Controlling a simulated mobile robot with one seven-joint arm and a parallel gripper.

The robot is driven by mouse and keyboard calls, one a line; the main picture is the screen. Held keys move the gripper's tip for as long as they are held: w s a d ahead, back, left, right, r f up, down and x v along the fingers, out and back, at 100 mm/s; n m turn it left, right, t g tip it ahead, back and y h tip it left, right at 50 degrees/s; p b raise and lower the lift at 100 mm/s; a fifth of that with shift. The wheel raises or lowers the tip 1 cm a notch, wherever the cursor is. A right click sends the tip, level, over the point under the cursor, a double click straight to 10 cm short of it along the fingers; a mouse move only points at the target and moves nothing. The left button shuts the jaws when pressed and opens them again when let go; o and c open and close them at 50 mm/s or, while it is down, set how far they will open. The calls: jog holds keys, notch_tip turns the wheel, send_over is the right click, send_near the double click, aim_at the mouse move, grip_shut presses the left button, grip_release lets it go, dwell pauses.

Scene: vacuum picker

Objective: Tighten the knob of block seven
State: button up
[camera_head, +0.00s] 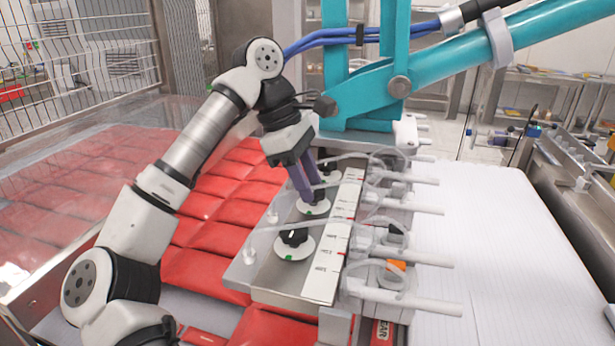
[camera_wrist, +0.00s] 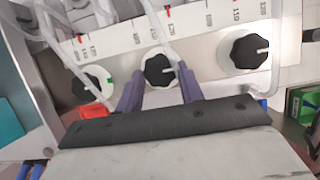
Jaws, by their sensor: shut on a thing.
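A metal plate (camera_head: 262,268) carries a row of black knobs on white round dials. My gripper (camera_head: 314,202) reaches down onto the middle knob, its purple fingers on either side of it. In the wrist view, this black knob (camera_wrist: 158,68) sits between the two fingertips (camera_wrist: 160,78), and the gripper is shut on it. The near knob (camera_head: 294,237) stands free with its white mark visible. In the wrist view, other knobs show to the left (camera_wrist: 92,84) and right (camera_wrist: 247,50). I cannot read which block number the held knob belongs to.
A white ruler strip (camera_head: 333,240) runs beside the knobs. White rods and clear hoses (camera_head: 415,258) lie to the right. A teal frame (camera_head: 372,90) stands behind. Red packs (camera_head: 215,215) fill the left side. A white ribbed surface (camera_head: 500,250) lies clear at right.

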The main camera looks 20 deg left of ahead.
dwell(0.3)
jog(key=o, duration=1)
jog(key=p+v, duration=0.2)
jog(key=v, duration=1.2)
jog(key=shift+d+f, duration=0.1)
